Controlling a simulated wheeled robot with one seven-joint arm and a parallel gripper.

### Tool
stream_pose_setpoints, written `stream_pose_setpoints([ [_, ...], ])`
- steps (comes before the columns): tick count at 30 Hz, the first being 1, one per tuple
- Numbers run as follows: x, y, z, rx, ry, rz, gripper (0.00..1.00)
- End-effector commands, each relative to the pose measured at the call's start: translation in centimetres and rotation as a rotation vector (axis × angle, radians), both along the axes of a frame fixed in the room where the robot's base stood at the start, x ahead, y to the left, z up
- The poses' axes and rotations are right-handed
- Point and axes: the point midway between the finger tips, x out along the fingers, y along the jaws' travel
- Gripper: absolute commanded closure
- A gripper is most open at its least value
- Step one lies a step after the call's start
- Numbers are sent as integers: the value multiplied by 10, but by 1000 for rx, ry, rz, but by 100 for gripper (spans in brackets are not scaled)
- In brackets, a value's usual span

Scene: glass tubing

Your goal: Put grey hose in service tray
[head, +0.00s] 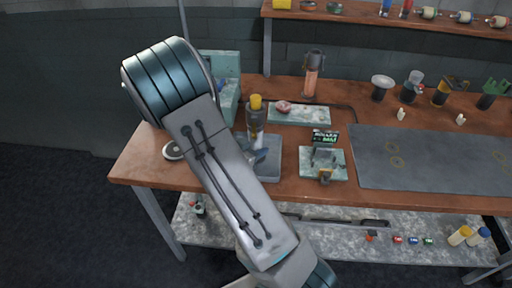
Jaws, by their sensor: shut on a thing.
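My arm crosses the left and middle of the head view, from a large teal joint at upper left down to the bottom edge. My gripper does not show, so what it holds is out of sight. I cannot make out a grey hose. A shallow grey-blue tray (269,171) lies on the wooden bench beside my arm, partly hidden by it. A small dark blue-grey piece (259,156) shows at its left, too small to identify. I cannot tell for certain which holder is the service tray.
The wooden bench (145,166) carries a yellow-topped bottle (255,120), a pale green tray (315,115) with a pink item, a fixture plate (337,171), a burner (312,80) and a large dark mat (430,172). Several tools stand at back right. A lower shelf (330,246) holds small items.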

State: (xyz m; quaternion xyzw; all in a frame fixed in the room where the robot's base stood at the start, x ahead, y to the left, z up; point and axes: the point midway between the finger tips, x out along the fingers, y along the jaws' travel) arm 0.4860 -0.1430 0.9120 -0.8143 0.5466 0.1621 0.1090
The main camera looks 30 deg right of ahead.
Motion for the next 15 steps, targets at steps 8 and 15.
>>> stream_pose_setpoints([
  [8, 0, 0, -3, 0, 0, 0, 37],
  [15, 0, 0, 1, 0, 0, 0, 37],
])
